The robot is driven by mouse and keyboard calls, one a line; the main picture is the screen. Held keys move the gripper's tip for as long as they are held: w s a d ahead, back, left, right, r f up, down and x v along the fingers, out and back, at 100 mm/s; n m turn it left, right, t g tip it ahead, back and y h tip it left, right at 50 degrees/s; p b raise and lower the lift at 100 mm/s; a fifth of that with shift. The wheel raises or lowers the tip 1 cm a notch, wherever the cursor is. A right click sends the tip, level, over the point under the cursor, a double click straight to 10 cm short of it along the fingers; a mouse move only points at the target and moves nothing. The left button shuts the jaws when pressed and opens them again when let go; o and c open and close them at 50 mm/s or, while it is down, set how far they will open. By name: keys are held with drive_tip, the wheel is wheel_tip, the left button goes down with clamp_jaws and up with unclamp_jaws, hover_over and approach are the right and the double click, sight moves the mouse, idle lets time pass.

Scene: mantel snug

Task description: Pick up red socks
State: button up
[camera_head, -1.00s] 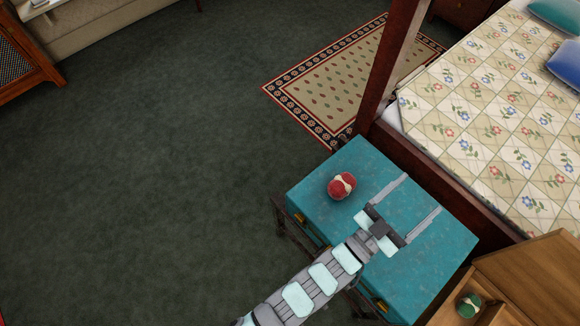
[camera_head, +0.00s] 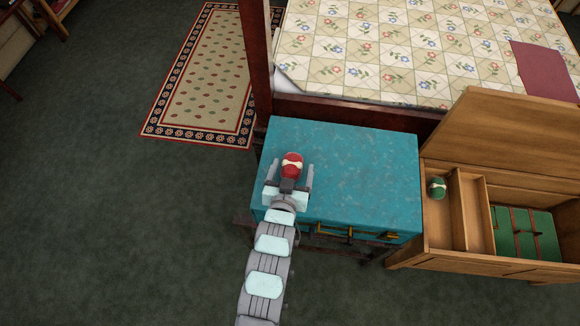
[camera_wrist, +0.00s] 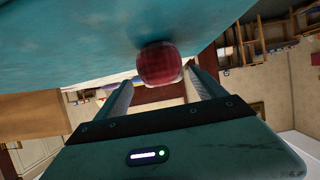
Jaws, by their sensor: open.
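The red socks (camera_head: 292,166), a rolled red bundle with a cream band, sit on the teal chest (camera_head: 370,165) near its left side. My gripper (camera_head: 291,172) is open, low over the chest top, with one finger on each side of the socks. The wrist view shows the red socks (camera_wrist: 160,64) between and just beyond the two open fingers (camera_wrist: 160,85), against the teal surface. I cannot tell whether either finger touches them.
An open wooden box (camera_head: 455,262) stands right of the chest, with a green rolled bundle (camera_head: 437,187) in its left compartment and green items (camera_head: 525,233) at right. A bed (camera_head: 390,45) is behind the chest. A rug (camera_head: 200,85) lies at left; dark floor is clear.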

sight(294, 159)
drive_tip(key=b+x, duration=0.1)
drive_tip(key=x, duration=0.4)
drive_tip(key=shift+w+a+f+b, duration=0.15)
drive_tip(key=shift+w+f+b, duration=0.1)
drive_tip(key=shift+w+b, duration=0.05)
drive_tip(key=shift+s, duration=0.1)
drive_tip(key=shift+c, duration=0.2)
drive_tip(key=c, duration=1.4)
drive_tip(key=shift+r, duration=0.1)
